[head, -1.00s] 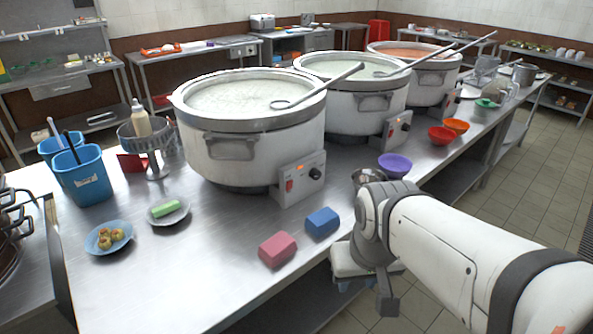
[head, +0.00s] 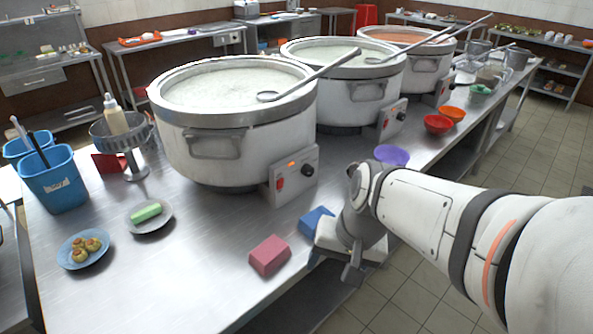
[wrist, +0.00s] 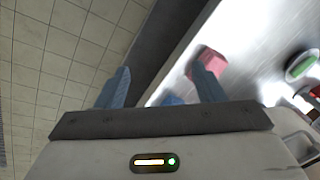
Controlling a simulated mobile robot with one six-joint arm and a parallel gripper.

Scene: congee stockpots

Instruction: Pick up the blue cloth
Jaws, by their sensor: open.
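The blue cloth (head: 316,221) is a folded, block-like piece near the front edge of the steel counter. In the head view my arm covers its right part. In the wrist view a small piece of the blue cloth (wrist: 172,100) shows between my fingers, just above the gripper body. My gripper (head: 333,266) points down beside the cloth, around the counter's front edge. Its fingers are apart and empty in the wrist view (wrist: 163,88); no contact with the cloth is visible.
A pink block (head: 269,255) lies close left of the cloth. A large pot (head: 235,150) with a control box (head: 294,175) stands behind. A purple bowl (head: 391,155) is behind my arm.

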